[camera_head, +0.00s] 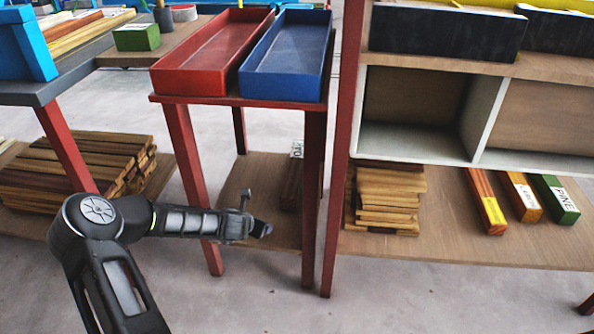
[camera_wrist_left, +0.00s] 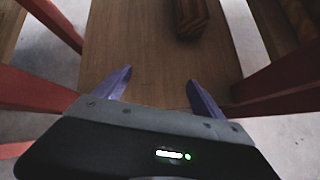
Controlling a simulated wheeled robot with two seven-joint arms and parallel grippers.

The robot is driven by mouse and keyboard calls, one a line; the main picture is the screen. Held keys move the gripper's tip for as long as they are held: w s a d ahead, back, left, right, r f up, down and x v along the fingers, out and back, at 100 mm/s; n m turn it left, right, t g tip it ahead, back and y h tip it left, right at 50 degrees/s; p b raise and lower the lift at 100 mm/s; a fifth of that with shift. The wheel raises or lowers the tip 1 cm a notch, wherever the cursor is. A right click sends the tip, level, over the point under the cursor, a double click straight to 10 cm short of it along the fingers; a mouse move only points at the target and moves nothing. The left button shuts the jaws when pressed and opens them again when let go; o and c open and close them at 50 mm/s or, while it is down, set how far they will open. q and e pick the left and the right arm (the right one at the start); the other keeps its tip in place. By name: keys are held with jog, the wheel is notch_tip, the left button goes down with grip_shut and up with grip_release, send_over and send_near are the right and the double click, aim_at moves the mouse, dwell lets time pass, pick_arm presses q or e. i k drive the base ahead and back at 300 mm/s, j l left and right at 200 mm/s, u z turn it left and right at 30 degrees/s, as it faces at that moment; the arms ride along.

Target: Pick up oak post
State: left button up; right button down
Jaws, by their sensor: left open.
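The oak post (camera_head: 291,187) is a dark brown post with a white end label reading "OAK". It lies on the lower shelf of the small red-legged table, partly hidden by a table leg. In the left wrist view the near end of the post (camera_wrist_left: 191,17) shows at the top, ahead of the fingertips and a little right of centre. My left gripper (camera_head: 263,230) is low at the front of that shelf, apart from the post. In the wrist view its two purple fingers (camera_wrist_left: 158,80) are spread with nothing between them. My right gripper is not in view.
Red legs (camera_head: 193,190) flank the lower shelf (camera_head: 235,190). A red tray (camera_head: 213,52) and a blue tray (camera_head: 287,55) stand on top. Stacked planks (camera_head: 387,200) and labelled posts (camera_head: 555,200) lie to the right; more planks (camera_head: 90,165) lie left.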

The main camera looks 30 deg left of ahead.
aim_at(291, 184)
jog(key=i, duration=0.9)
